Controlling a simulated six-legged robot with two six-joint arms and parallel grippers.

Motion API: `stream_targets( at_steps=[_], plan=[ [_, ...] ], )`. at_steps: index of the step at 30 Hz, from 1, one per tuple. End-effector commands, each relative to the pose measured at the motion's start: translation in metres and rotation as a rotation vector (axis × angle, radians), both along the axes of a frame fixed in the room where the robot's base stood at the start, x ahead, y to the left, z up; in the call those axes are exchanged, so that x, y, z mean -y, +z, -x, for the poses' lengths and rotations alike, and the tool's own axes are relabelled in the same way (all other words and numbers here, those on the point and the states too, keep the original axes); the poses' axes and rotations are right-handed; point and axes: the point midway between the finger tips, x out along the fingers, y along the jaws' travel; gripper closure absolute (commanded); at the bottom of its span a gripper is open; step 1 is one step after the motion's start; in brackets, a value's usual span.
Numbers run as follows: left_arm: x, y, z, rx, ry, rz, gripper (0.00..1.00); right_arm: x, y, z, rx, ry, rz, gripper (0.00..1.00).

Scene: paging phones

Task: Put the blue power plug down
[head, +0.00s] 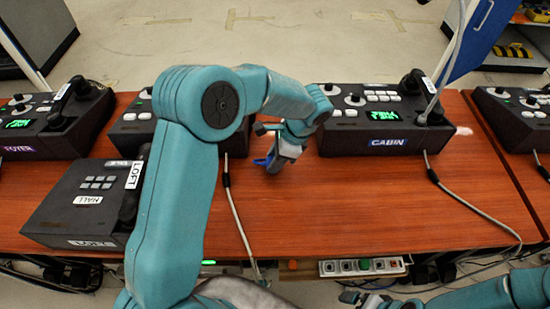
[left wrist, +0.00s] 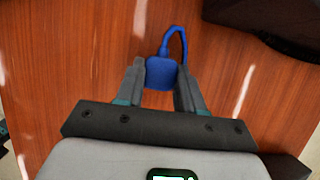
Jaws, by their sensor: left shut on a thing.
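The blue power plug (left wrist: 161,74) sits between the two fingers of my left gripper (left wrist: 160,85) in the left wrist view, with its short blue cord (left wrist: 182,42) curling away past the fingertips. In the head view my left gripper (head: 275,162) is over the middle of the wooden table (head: 300,215), left of the CABIN phone, shut on the plug. Only a bit of blue (head: 262,161) shows there. I cannot tell whether the plug touches the table. My right gripper (head: 364,299) is partly in view at the bottom edge; its jaws are unclear.
The CABIN phone (head: 385,140), FOYER phone (head: 45,135) and another phone at right (head: 515,115) stand along the table. The LOFT phone (head: 85,200) is at front left. A power strip (head: 345,268) lies below the front edge. The table front-centre is mostly bare except a grey cable (head: 240,220).

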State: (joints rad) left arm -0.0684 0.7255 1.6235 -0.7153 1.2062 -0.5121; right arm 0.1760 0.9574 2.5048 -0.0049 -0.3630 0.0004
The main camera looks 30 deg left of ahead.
Motion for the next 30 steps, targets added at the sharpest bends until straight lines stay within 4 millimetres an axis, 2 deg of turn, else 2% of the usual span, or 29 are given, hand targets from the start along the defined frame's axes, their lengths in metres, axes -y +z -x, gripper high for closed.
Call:
stream_targets(
  at_steps=[11,12,14,23,26,30],
  plan=[
    [0.000,-0.007,0.000,0.002,0.001,0.000,0.93,0.000,-0.003,0.000,0.000,0.000,0.000,0.00],
    [0.000,-0.007,0.000,0.002,0.001,0.000,0.56,0.000,-0.003,0.000,0.000,0.000,0.000,0.00],
    [0.000,-0.006,0.000,0.002,0.001,0.000,0.37,0.000,-0.002,0.000,0.000,0.000,0.000,0.00],
    [0.000,-0.005,0.000,0.002,0.001,0.000,0.37,0.000,-0.001,0.000,0.000,0.000,0.000,0.00],
    [0.002,0.003,-0.002,0.004,0.001,0.000,0.37,0.000,0.001,0.000,0.000,0.000,0.000,0.00],
    [0.011,0.029,-0.008,0.008,0.000,0.000,0.37,0.000,0.002,0.000,0.000,0.000,0.000,0.00]
  ],
)
